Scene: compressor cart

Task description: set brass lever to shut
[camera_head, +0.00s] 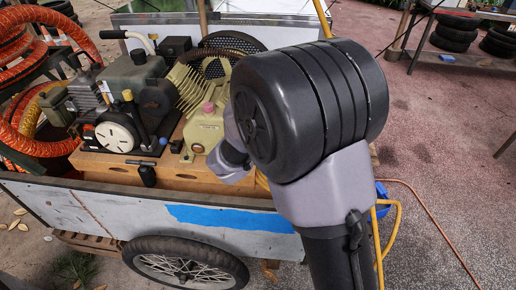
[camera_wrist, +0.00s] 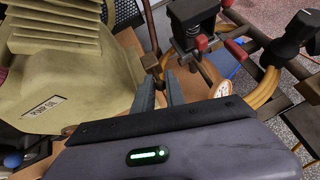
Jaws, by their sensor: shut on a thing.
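In the wrist view my gripper (camera_wrist: 160,80) reaches forward with its two grey fingers close together. Between and just beyond the fingertips is a small brownish, brass-coloured piece (camera_wrist: 152,63), which looks like the brass lever; my gripper is shut on it. Most of the lever is hidden by the fingers, so its angle is hard to tell. In the head view my dark wrist and grey arm cover the right part of the machine, and the fingertips and lever are hidden there.
The beige finned compressor (camera_wrist: 75,70) stands close left of the fingers. A black-topped fitting with red parts (camera_wrist: 192,25) and yellow hose coils (camera_wrist: 265,88) lie to the right. The cart (camera_head: 215,217) has a wheel (camera_head: 185,262) in front. Orange hoses (camera_head: 40,135) hang at the left.

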